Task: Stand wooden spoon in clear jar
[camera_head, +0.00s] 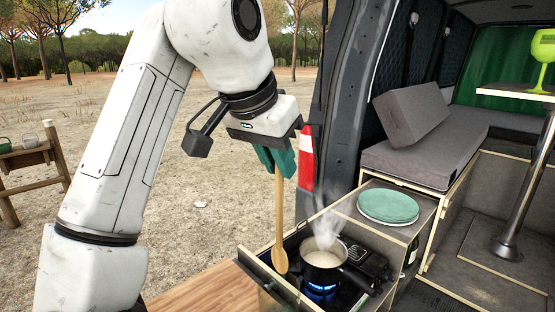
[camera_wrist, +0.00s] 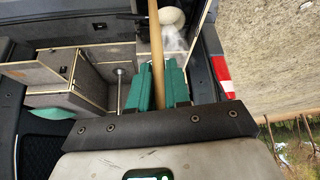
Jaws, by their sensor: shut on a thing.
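My gripper (camera_head: 277,163) has green fingers and is shut on the handle of the wooden spoon (camera_head: 279,215). The spoon hangs nearly upright, bowl end down, beside the left side of the steaming pot. In the wrist view the spoon handle (camera_wrist: 156,50) runs between the two green fingers (camera_wrist: 158,88). A small pale, glassy container (camera_head: 30,141), possibly the clear jar, stands on a wooden stand at the far left, well away from my gripper. It is too small to tell its details.
A pot (camera_head: 322,266) of white contents steams over a blue flame in the pull-out kitchen drawer. Green-topped plates (camera_head: 388,206) sit on the counter to its right. A green cup (camera_head: 4,145) shares the wooden stand (camera_head: 28,156).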

